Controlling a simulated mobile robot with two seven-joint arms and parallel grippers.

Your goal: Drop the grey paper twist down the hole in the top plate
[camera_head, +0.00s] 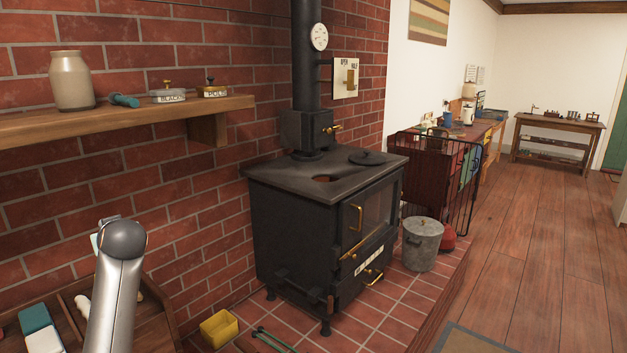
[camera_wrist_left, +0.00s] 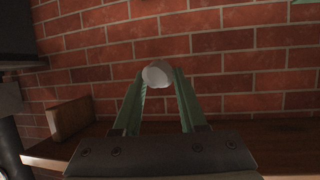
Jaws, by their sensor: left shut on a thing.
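My left gripper (camera_wrist_left: 158,80) is shut on a small pale grey-white rounded thing (camera_wrist_left: 157,73), which looks like the paper twist, held at the fingertips in front of the brick wall. In the head view my left arm rises at the lower left, and its wrist hides most of the gripper and the twist. The black stove's top plate (camera_head: 285,180) is to the right of the arm, well apart from it. The round hole (camera_head: 322,179) in the plate is open. A dark round lid (camera_head: 368,157) lies on the plate behind and right of the hole. My right gripper is out of view.
The stove pipe (camera_head: 306,60) rises from the plate's back. A wooden shelf (camera_head: 150,112) with a jar (camera_head: 71,82) and tins is on the wall at left. A wooden tray (camera_head: 160,320) stands lower left, beside a yellow box (camera_head: 219,328). A lidded metal bucket (camera_head: 422,246) is right of the stove.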

